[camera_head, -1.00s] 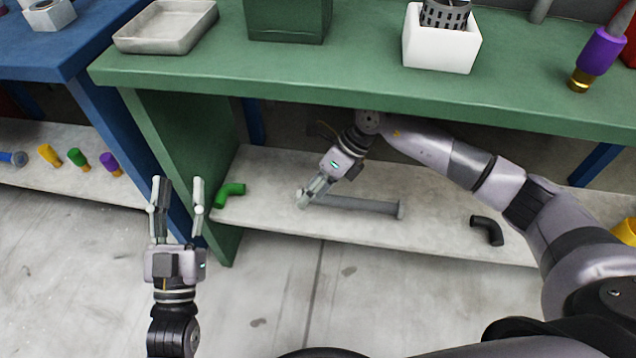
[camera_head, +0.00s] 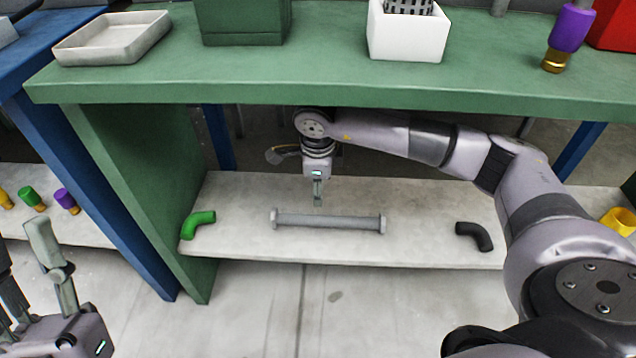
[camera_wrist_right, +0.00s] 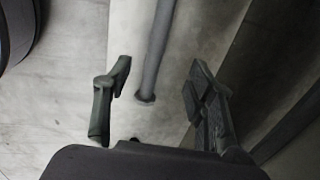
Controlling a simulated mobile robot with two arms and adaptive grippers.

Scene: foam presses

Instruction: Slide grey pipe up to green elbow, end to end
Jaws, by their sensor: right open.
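The grey pipe (camera_head: 330,221) lies on the lower shelf, a flange at each end. The green elbow (camera_head: 198,222) lies on the same shelf to its left, with a clear gap between them. My right gripper (camera_head: 318,201) points down at the pipe's back side, near its middle; contact cannot be told. In the right wrist view, my right gripper (camera_wrist_right: 158,85) is open and the grey pipe (camera_wrist_right: 158,45) shows between its fingers, not gripped. My left gripper (camera_head: 28,262) is open and empty at the lower left, away from the shelf.
A black elbow (camera_head: 474,236) lies right of the pipe. The green bench top (camera_head: 300,75) overhangs the shelf, and its side panel (camera_head: 150,180) stands left of the green elbow. The shelf between pipe and green elbow is clear.

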